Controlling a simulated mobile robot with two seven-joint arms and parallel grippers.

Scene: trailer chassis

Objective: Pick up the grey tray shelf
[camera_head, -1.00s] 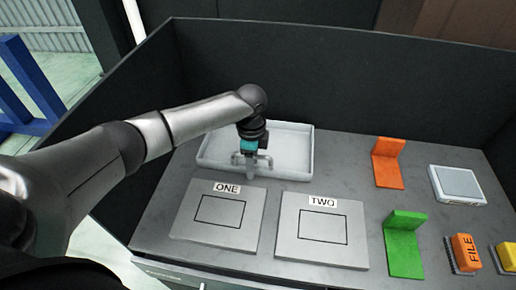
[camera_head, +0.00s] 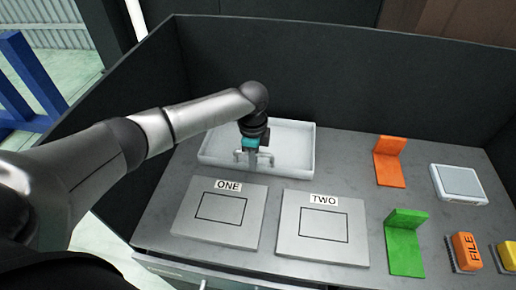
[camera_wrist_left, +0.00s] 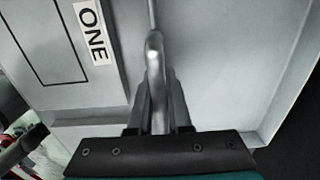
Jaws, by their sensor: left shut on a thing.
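The grey tray shelf (camera_head: 300,160) is a shallow, light grey tray with a raised rim at the back left of the worktop. My left gripper (camera_head: 253,160) is over its front part and shut on a slim metal handle at the tray's front side. In the left wrist view the shiny, rounded handle (camera_wrist_left: 155,70) runs between the two fingers (camera_wrist_left: 158,112). The tray's pale surface (camera_wrist_left: 225,60) lies to the right of it. The exact joint between handle and tray is partly hidden by the gripper. My right gripper is not in view.
Flat grey plates labelled ONE (camera_head: 190,220) and TWO (camera_head: 290,240) lie in front of the tray. Orange (camera_head: 390,165) and green (camera_head: 405,245) brackets, a grey pad (camera_head: 458,184) and a FILE block (camera_head: 467,250) stand to the right. Dark walls (camera_head: 330,80) border the worktop.

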